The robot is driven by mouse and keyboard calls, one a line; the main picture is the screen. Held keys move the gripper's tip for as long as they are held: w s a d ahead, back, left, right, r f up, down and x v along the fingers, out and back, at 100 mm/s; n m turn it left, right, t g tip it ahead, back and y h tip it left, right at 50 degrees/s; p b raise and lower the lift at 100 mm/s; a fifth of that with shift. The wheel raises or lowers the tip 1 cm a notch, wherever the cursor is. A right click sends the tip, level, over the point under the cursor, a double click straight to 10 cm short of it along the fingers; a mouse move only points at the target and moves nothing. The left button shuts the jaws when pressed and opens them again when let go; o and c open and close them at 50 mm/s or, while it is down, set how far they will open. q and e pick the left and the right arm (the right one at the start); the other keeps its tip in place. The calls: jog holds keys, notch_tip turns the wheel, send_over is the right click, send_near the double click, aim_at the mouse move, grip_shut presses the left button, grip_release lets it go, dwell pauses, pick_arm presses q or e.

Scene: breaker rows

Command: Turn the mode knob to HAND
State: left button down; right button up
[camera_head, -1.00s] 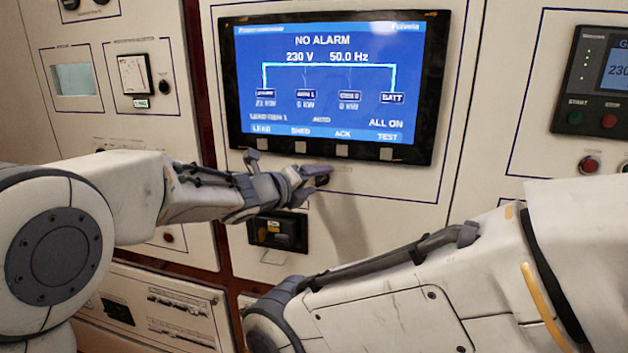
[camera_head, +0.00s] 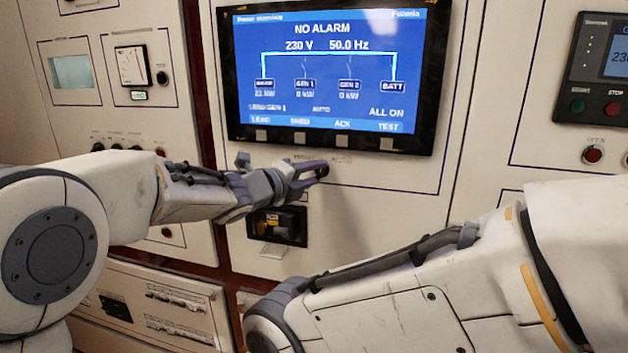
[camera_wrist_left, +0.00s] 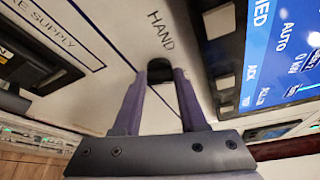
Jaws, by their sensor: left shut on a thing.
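The mode knob (camera_head: 323,170) is a small dark knob on the white panel below the blue screen. My left gripper (camera_head: 317,173) reaches it from the left, with its purple-grey fingers shut on it. In the left wrist view the knob (camera_wrist_left: 160,71) shows as a dark piece between the two fingertips (camera_wrist_left: 160,82). The printed HAND label (camera_wrist_left: 160,29) is on the panel just beyond it. The fingers hide part of the knob, and I cannot tell which way it points. My right arm crosses the lower right of the head view; its gripper is out of sight.
The screen (camera_head: 335,70) reads NO ALARM and sits just above the knob. A dark recessed box with a yellow part (camera_head: 278,226) is below my left gripper. Gauges (camera_head: 131,66) are at the left and a control unit (camera_head: 600,70) at the right.

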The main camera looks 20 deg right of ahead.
pick_arm(q)
jog(key=n+h+b, duration=0.1)
jog(key=n+b, duration=0.1)
jog(key=b, duration=0.1)
jog(key=f+n+t+h+b, duration=0.1)
jog(key=n+b, duration=0.2)
jog(key=n+t+b, duration=0.1)
jog(key=n+b, duration=0.2)
jog(key=b, duration=0.1)
jog(key=shift+f+h, duration=0.25)
jog(key=shift+h, duration=0.15)
jog(key=shift+r+n+t+b, duration=0.1)
jog(key=shift+n+t+b, duration=0.4)
jog(key=shift+n+b, duration=0.95)
jog(key=shift+c, duration=2.3)
grip_release()
jog(key=shift+r, duration=0.1)
jog(key=shift+s+a, duration=0.1)
jog(key=b+v, duration=0.2)
jog(key=v, duration=0.8)
jog(key=shift+b, duration=0.3)
